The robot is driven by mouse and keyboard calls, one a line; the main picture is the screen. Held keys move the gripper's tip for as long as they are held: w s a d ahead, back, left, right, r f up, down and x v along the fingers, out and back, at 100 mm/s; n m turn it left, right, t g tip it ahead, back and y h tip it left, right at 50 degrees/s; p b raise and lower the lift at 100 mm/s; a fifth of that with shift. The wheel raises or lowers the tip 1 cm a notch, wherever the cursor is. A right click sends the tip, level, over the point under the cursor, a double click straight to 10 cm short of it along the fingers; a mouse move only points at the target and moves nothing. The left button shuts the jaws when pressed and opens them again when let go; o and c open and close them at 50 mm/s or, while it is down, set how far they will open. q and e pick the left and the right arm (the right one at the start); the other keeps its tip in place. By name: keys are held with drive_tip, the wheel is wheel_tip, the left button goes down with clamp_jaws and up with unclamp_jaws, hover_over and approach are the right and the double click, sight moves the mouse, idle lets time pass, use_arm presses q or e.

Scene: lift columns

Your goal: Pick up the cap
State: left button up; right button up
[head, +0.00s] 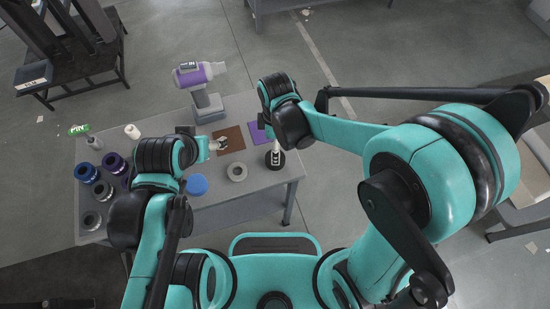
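A flat round blue piece (197,185) lies near the front of the grey table (240,196). A grey ring (236,171) lies to its right. Either could be the cap; I cannot tell which. My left gripper (220,144) reaches in from the left, above a brown square (229,139) and behind both pieces. Its fingers are too small to read, with something pale and dark at the tips. My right gripper (266,126) is beside the purple square (257,132); its fingers are mostly hidden by my own wrist.
A dark-based upright post (275,158) stands at the table's right. Several blue, purple and grey ring-shaped parts (88,172) crowd the left. A purple-and-white device (199,74) stands on a grey support (208,106) at the back. A dark rack (75,55) stands back left.

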drive_tip(key=shift+s+f+b, duration=0.2)
drive_tip(key=shift+f+b, duration=0.1)
drive_tip(key=shift+f, duration=0.6)
drive_tip(key=f+b, duration=0.1)
drive_tip(key=f, duration=0.1)
drive_tip(key=a+f+b, duration=0.1)
drive_tip(key=f, duration=0.1)
drive_tip(key=shift+s+f, duration=0.15)
drive_tip(key=shift+f, duration=0.05)
drive_tip(key=c, duration=1.3)
